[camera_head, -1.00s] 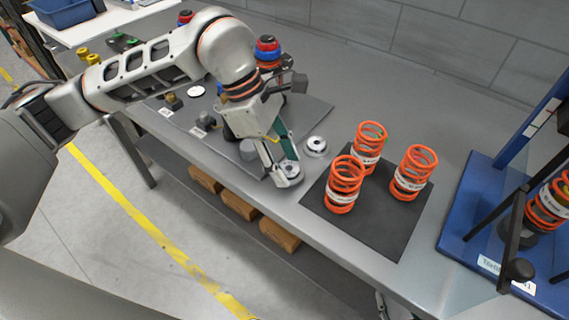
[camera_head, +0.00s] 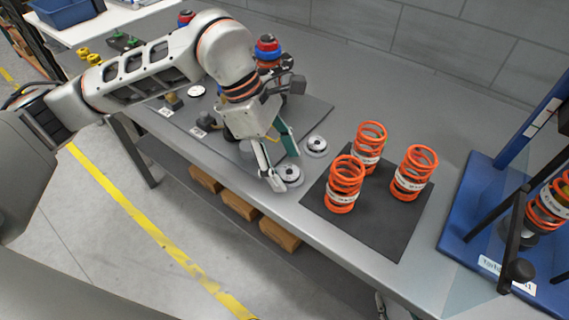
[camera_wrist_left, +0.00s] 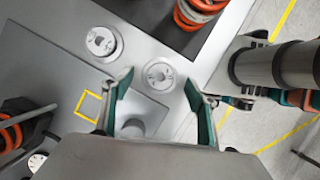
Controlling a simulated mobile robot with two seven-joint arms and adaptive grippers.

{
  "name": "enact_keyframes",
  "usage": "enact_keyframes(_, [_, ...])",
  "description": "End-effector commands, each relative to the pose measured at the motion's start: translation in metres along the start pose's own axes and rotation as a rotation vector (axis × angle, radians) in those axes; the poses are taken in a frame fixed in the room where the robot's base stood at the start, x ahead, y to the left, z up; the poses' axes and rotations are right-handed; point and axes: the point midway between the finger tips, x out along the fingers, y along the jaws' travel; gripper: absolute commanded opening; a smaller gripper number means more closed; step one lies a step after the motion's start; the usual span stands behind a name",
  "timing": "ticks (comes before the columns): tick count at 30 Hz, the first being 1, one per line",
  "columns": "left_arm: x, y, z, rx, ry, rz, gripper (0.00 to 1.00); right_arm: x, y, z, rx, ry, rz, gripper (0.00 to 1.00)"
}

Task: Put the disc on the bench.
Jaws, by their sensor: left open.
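A silver disc (camera_head: 289,175) with a dark centre lies flat on the grey bench (camera_head: 310,211) near its front edge, right of the dark grey mat. A second similar disc (camera_head: 315,146) lies behind it. My left gripper (camera_head: 284,169) is open and empty, its fingertips beside the front disc. In the left wrist view the front disc (camera_wrist_left: 158,76) shows whole just beyond the gap between the open green-lined fingers, and the second disc (camera_wrist_left: 101,42) lies to its upper left.
Orange springs (camera_head: 345,184) stand on a black mat (camera_head: 375,226) to the right. A blue fixture (camera_head: 465,225) stands further right. A grey cylinder (camera_wrist_left: 133,128) is near the fingers in the wrist view. The back middle of the bench is clear.

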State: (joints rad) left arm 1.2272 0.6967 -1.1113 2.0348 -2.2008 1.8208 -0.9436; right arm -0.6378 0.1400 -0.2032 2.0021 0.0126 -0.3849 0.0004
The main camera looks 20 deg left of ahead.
Motion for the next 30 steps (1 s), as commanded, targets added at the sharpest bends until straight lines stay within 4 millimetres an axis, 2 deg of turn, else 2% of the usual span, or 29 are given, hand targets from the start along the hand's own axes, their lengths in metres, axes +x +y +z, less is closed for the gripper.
enact_keyframes(9, [-0.064, 0.001, 0.0, -0.001, 0.001, 0.006, 0.58, -0.001, -0.001, -0.003, 0.003, 0.003, -0.002, 0.33])
enact_keyframes(15, [-0.097, 0.001, 0.0, -0.002, 0.001, 0.004, 0.58, -0.002, -0.001, -0.002, 0.004, 0.001, -0.003, 0.33])
enact_keyframes(21, [-0.112, 0.0, 0.0, 0.0, 0.0, 0.002, 0.58, -0.001, -0.002, -0.001, 0.005, -0.002, -0.004, 0.33])
enact_keyframes(30, [-0.113, 0.0, 0.0, 0.0, 0.0, 0.0, 0.58, -0.001, -0.002, -0.001, 0.005, -0.002, -0.004, 0.33])
